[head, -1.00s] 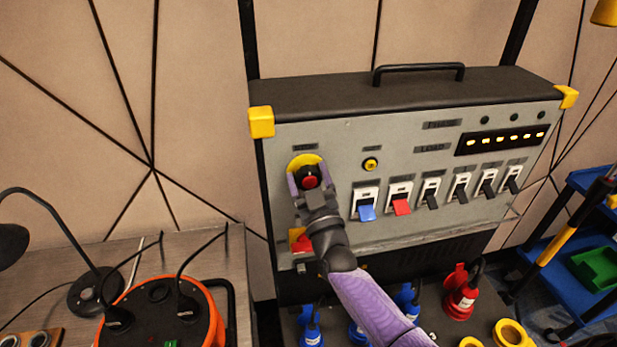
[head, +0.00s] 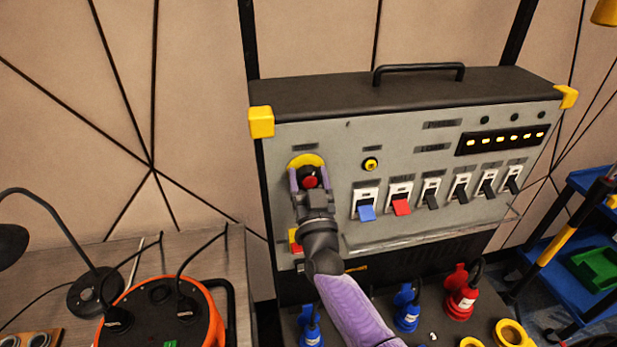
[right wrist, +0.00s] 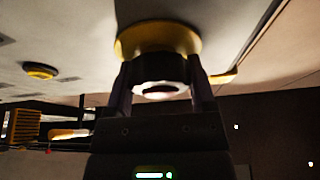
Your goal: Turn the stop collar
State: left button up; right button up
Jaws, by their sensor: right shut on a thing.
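The stop collar (head: 307,170) is a dark ring around a red button (head: 310,182), set on a yellow disc (head: 305,159) at the left of the grey panel. In the right wrist view the collar (right wrist: 152,73) lies between the fingers, with the yellow disc (right wrist: 155,42) behind it. My right gripper (head: 309,180) has its purple fingers closed on the collar's two sides; they also show in the right wrist view (right wrist: 161,84). The fingers hide part of the collar. My left gripper is not in view.
Right of the collar are a small yellow-ringed button (head: 370,164), a blue switch (head: 366,212), a red switch (head: 401,206) and several black switches. An orange cable reel (head: 160,312) stands on the bench at left. Blue and red plugs (head: 460,297) stand below the panel.

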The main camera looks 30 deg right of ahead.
jog(key=m+h, duration=0.1)
jog(key=m, duration=0.3)
jog(key=shift+s+g+h, duration=0.1)
jog(key=shift+g+h, duration=0.3)
jog(key=shift+m+g+h, duration=0.3)
jog(key=shift+m+h, duration=0.1)
jog(key=shift+m, duration=0.6)
jog(key=o, duration=1.2)
